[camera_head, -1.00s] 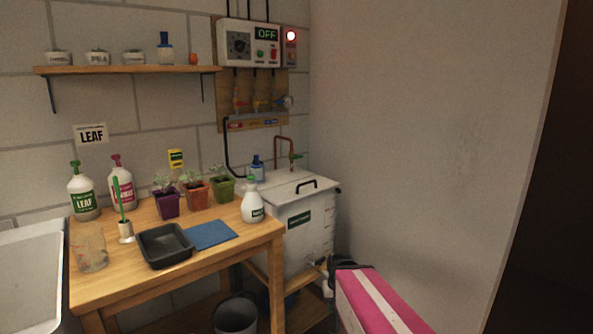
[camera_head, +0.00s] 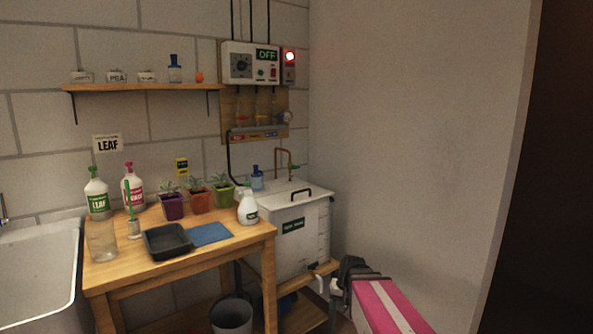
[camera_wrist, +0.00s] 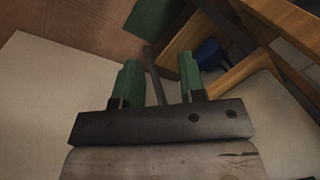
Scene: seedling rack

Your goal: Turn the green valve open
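A small green-handled valve (camera_head: 294,167) is on the copper pipe at the back of the white tank (camera_head: 311,228), in the head view. It is too small there to read its handle position. My gripper (camera_head: 343,272) is low in front of the tank, at its lower right, well below and apart from that valve. In the wrist view my gripper (camera_wrist: 160,85) has two green-tipped fingers standing apart, with a clear gap. A thin dark bar shows between and beyond them; I cannot tell whether it touches them. I cannot make out the valve in the wrist view.
A wooden bench (camera_head: 190,262) with seedling pots, bottles and a black tray (camera_head: 167,241) stands left of the tank. A bucket (camera_head: 231,315) is below. A bare wall (camera_head: 420,130) closes the right side.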

